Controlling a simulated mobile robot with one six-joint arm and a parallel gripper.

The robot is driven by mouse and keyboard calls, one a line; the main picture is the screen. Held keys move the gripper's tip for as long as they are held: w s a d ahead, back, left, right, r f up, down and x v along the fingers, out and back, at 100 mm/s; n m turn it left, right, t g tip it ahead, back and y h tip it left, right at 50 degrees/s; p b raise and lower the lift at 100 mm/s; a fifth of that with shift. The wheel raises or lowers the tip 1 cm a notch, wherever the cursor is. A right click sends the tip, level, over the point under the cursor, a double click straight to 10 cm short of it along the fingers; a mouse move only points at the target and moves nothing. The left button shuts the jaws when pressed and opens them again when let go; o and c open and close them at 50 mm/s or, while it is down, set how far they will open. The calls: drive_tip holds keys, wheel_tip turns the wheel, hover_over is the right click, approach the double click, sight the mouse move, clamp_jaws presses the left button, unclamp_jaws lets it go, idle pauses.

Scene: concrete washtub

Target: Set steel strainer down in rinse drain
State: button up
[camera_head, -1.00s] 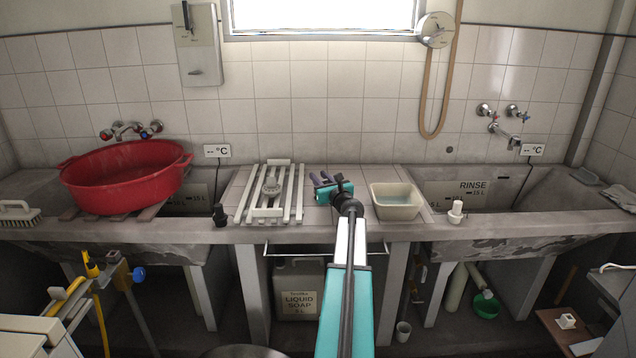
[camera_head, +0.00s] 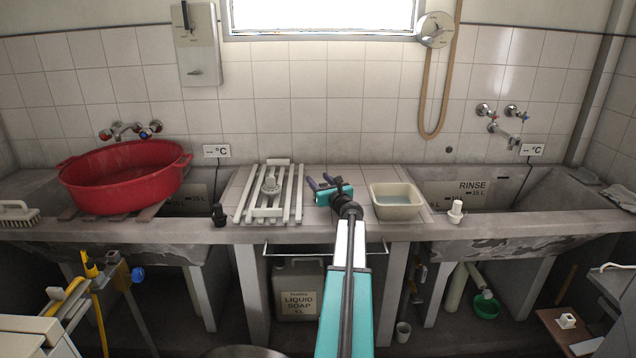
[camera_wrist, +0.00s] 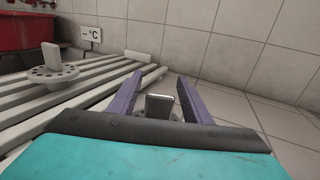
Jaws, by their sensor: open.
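The rinse tub (camera_head: 545,222) is at the right, marked RINSE. Its drain is hidden behind the front rim.
A cream basin (camera_head: 396,201) with liquid stands right of my gripper. A pale stopper (camera_head: 456,211) and a dark one (camera_head: 219,215) stand on the front rim. A red tub (camera_head: 124,180) sits over the left sink. Taps (camera_head: 503,120) project above the rinse tub.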

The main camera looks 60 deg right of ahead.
drive_tip(key=shift+r, duration=0.25)
drive_tip(key=shift+v, duration=6)
